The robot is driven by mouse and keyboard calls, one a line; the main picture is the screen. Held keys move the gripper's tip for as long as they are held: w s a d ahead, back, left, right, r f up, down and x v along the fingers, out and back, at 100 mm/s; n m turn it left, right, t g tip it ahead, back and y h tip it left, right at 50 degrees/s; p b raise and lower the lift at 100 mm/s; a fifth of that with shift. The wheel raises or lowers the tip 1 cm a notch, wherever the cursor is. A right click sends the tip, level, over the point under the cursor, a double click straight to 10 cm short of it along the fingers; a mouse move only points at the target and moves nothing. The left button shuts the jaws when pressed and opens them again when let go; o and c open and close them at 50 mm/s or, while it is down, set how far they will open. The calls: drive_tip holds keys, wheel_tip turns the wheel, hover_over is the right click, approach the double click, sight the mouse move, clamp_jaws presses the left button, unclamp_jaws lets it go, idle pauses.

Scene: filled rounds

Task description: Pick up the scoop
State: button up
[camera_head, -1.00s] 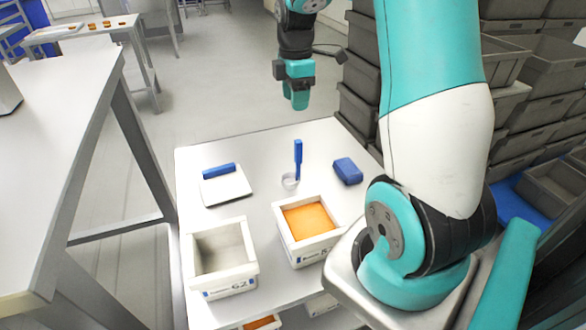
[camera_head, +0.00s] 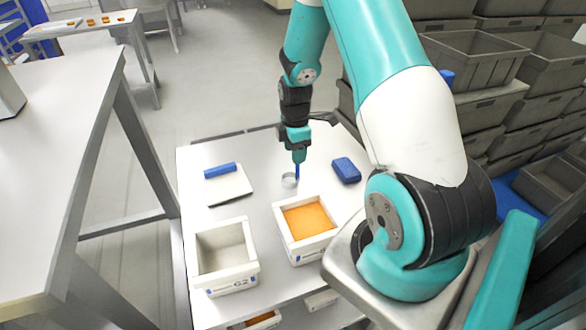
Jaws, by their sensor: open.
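The scoop (camera_head: 289,181) stands on the white table, with a pale round cup at its foot and an upright blue handle. Only the lower part of the handle shows, just below my gripper (camera_head: 299,157). My gripper points down over the scoop, and its fingers hide the handle's upper part. The jaws are open, around or just in front of the handle; I cannot tell which.
A box filled with orange material (camera_head: 309,218) stands in front of the scoop. An empty white box (camera_head: 225,255) stands front left. A white pad with a blue bar (camera_head: 229,185) lies left, a blue block (camera_head: 346,170) right. Grey crates (camera_head: 480,66) are stacked at the right.

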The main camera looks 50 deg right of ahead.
drive_tip(key=shift+f, duration=0.6)
clamp_jaws()
wheel_tip(320, 180, up, 20)
drive_tip(key=b, duration=0.2)
